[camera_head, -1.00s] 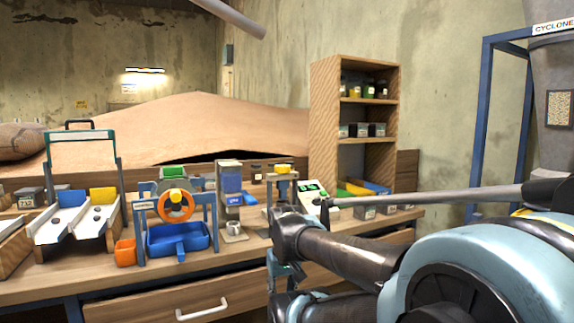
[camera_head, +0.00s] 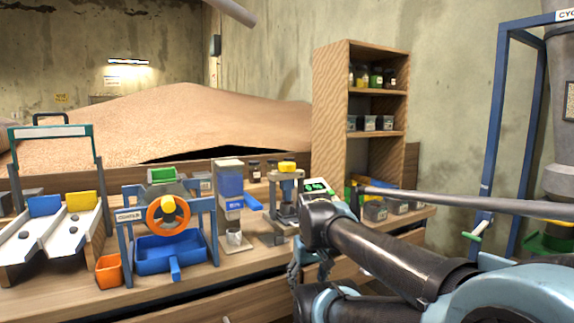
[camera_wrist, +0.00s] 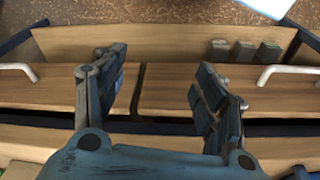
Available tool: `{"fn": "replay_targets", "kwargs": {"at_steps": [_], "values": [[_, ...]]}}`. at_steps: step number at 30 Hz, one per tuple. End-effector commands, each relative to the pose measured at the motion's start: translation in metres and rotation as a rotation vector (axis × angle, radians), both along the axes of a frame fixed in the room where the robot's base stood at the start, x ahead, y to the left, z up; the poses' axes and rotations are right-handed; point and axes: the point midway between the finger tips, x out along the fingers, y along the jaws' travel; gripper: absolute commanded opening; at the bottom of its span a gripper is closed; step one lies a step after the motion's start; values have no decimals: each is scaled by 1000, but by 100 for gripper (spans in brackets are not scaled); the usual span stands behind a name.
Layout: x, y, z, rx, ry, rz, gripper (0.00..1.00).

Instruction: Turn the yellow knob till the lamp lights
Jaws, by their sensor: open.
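Two yellow parts could be the knob, and I cannot tell which: a round yellow piece (camera_head: 168,204) at the centre of the orange ring on the blue-framed device, and a yellow cap (camera_head: 287,167) on top of a small grey stand. Both are on the wooden bench in the head view. No lit lamp can be made out on either; a small box with a green display (camera_head: 318,186) stands beside the grey stand. My gripper (camera_wrist: 160,75) is open and empty in front of the bench drawers, apart from both yellow parts. In the head view it is mostly hidden by my arm.
The blue tray (camera_head: 140,262) and orange bin (camera_head: 109,271) stand near the bench front. A blue hopper device (camera_head: 230,185) stands between the yellow parts. A wooden shelf (camera_head: 330,120) rises behind.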

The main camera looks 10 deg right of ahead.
Motion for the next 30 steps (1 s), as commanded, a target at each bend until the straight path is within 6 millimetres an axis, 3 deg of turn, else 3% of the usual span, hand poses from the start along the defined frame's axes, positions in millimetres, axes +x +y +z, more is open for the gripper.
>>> {"fn": "replay_targets", "kwargs": {"at_steps": [5, 18, 30], "values": [[35, 0, 62, -38, 18, 209, 76], [155, 0, 247, -151, 78, 983, 76], [263, -1, 380, -207, 110, 1697, 76]]}}
